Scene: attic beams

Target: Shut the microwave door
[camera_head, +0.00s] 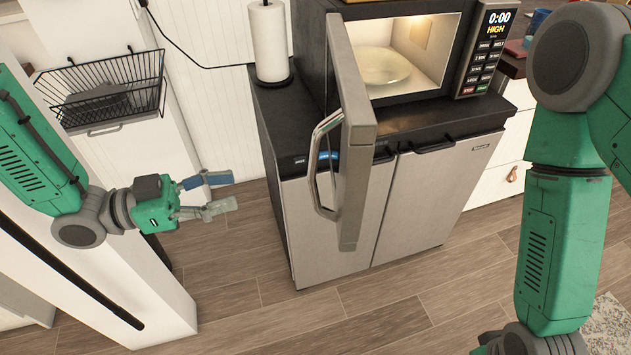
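The microwave (403,45) stands on a dark counter, its inside lit, with a round glass plate (381,66) in it. Its steel door (357,150) is open and swings out toward me, with a curved handle (319,165) on its left face. My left gripper (232,191) is open and empty, left of the door handle and apart from it. The control panel (487,50) reads 0:00 and HIGH. My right arm hangs at the right, and its gripper is cut off at the bottom edge, with the fingers not visible.
A paper towel roll (269,42) stands on the dark counter (281,112) left of the microwave. A black wire basket (103,91) sits at the upper left. Steel cabinets (424,200) are below the microwave. The wooden floor (300,317) in front is clear.

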